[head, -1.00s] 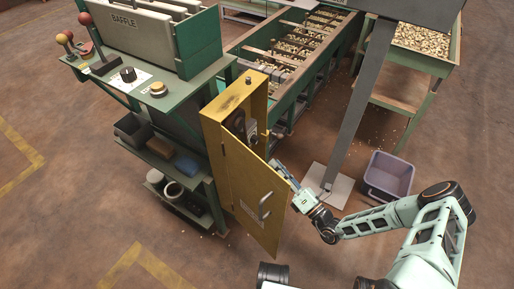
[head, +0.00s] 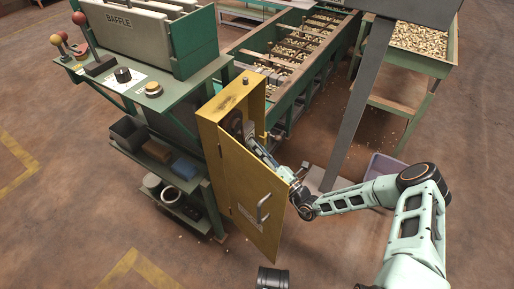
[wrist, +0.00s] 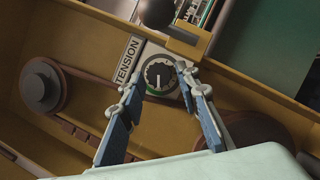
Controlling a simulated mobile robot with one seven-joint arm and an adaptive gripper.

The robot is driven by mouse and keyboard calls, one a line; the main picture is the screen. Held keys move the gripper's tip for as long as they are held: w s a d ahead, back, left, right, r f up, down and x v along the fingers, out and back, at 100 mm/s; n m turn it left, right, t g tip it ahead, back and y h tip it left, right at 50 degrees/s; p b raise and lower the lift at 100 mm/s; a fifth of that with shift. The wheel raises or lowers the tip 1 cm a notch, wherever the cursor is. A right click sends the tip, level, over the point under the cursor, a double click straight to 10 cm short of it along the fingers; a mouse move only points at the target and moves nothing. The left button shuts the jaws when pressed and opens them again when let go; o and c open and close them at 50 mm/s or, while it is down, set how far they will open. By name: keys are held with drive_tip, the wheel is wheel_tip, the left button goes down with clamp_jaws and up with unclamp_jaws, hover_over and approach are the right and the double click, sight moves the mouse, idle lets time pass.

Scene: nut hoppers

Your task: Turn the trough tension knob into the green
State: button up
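In the wrist view a round dark tension knob (wrist: 160,75) with a pale pointer line sits on a light dial plate, beside a label reading TENSION (wrist: 128,59). A green arc shows on the lower part of the dial; the pointer's exact reading is too small to tell. My gripper (wrist: 154,78) is open, its fingertips on either side of the dial; I cannot tell whether they touch the knob. In the head view my gripper (head: 262,153) reaches into the yellow cabinet (head: 211,128) past its open door (head: 255,196), and the knob is hidden.
Inside the cabinet are a belt (wrist: 88,90) and a pulley (wrist: 42,86). A dark ball-shaped part (wrist: 157,12) lies just above the dial. The door stands close beside my arm. A grey bin (head: 384,168) is on the floor behind my arm.

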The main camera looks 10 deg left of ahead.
clamp_jaws()
drive_tip(key=m+h+p, duration=0.1)
drive_tip(key=m+p, duration=0.1)
drive_tip(key=m+h+p, duration=0.1)
drive_tip(key=m+p, duration=0.1)
drive_tip(key=m, duration=0.1)
drive_tip(key=shift+s+r+p, duration=0.15)
drive_tip(key=shift+p, duration=0.15)
unclamp_jaws()
